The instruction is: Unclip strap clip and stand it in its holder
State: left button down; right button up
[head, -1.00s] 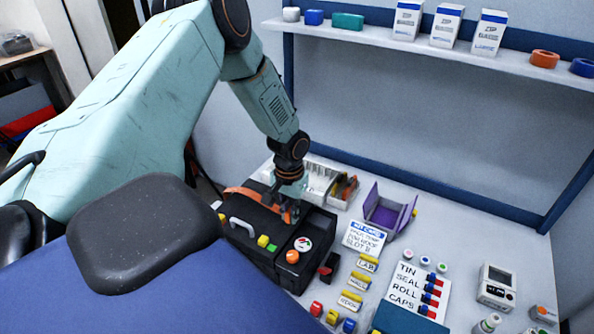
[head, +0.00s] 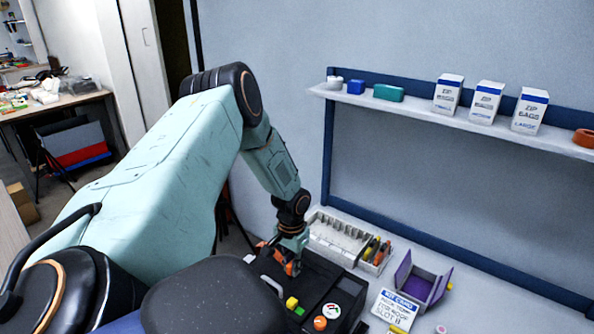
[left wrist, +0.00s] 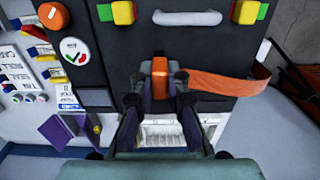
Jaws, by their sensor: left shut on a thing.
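My left gripper (left wrist: 160,98) is shut on the orange strap clip (left wrist: 160,67), which shows between its fingertips at the edge of the black case (left wrist: 120,60). An orange strap (left wrist: 232,82) runs from beside the clip to the right in the left wrist view. In the head view my left gripper (head: 291,266) is down at the far side of the case (head: 322,284), with orange showing at its fingers. I cannot tell whether the clip is free of the case. I cannot make out its holder for certain. My right gripper is not in view.
A white slotted rack (head: 334,244) stands behind the case, beside a bin of tools (head: 375,252). A purple open box (head: 424,285) and a white sign card (head: 394,307) are to the right. The case carries a pale handle (left wrist: 187,18). A shelf (head: 420,110) runs above.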

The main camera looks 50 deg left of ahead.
pick_arm(q)
jog(key=a, duration=0.1)
jog(key=s+a, duration=0.1)
jog(key=a, duration=0.1)
jog(key=s+a, duration=0.1)
jog(key=a, duration=0.1)
jog(key=shift+s+a, duration=0.1)
jog(key=shift+s, duration=0.05)
jog(key=shift+s+a, duration=0.3)
jog(key=shift+a, duration=0.45)
jog(key=shift+s+a, duration=0.35)
jog(key=shift+a, duration=0.45)
jog(key=shift+s+a, duration=0.3)
jog(key=shift+a, duration=0.45)
jog(key=shift+s+a+f+b, duration=0.1)
jog(key=shift+s+a+b, duration=0.3)
jog(key=shift+a, duration=0.65)
jog(key=shift+s+a+b, duration=0.15)
jog(key=shift+s+a, duration=0.35)
jog(key=shift+a, duration=0.55)
jog(key=a, duration=0.1)
jog(key=s+a+b, duration=0.1)
jog(key=a, duration=0.1)
jog(key=s+a+b, duration=0.1)
jog(key=a, duration=0.1)
jog(key=shift+s+a, duration=0.15)
jog(key=shift+a, duration=0.1)
